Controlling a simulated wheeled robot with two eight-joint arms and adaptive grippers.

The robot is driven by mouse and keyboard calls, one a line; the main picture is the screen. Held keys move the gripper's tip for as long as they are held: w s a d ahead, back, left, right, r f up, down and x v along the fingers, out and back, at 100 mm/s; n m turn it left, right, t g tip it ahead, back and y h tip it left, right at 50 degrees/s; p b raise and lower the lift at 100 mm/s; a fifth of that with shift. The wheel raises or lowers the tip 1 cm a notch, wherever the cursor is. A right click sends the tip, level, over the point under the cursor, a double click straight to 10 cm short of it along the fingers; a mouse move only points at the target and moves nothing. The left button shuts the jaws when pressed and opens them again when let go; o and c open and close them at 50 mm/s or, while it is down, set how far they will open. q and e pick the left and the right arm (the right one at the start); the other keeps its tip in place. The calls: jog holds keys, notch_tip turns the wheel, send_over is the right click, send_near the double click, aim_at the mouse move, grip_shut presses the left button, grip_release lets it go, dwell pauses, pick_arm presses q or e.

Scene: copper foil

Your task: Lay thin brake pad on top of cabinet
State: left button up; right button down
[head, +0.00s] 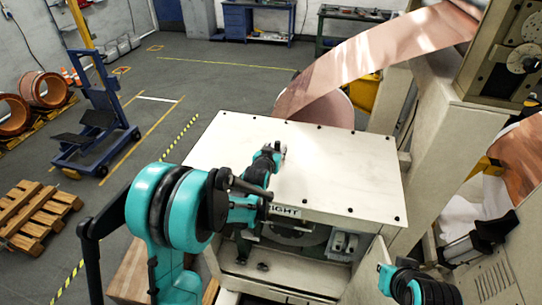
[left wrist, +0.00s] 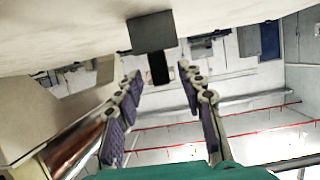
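The cabinet (head: 330,170) has a broad, pale, flat top with dark screws along its edges. My left gripper (head: 279,148) is low over the middle of that top in the head view. In the left wrist view, its two fingers (left wrist: 160,70) are spread. A small grey block with a dark, narrow part, seemingly the thin brake pad (left wrist: 153,34), shows at the fingertips against the pale cabinet top. Gaps show between the dark part and both fingers. In the head view the pad is too small to tell from the fingertips.
A wide copper strip (head: 385,45) runs above the back of the cabinet. A tall machine column (head: 440,125) stands to its right. The top around my left gripper is bare. A blue lift cart (head: 98,135) and wooden pallet (head: 35,212) are on the floor at left.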

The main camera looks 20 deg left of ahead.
pick_arm(q)
jog(key=s+g+b, duration=0.1)
jog(key=s+g, duration=0.6)
jog(key=s, duration=3)
jog(key=shift+s+r, duration=0.15)
jog(key=shift+s, duration=0.05)
notch_tip(320, 180, down, 35)
jog(key=b, duration=3.5)
jog(key=shift+r, duration=0.2)
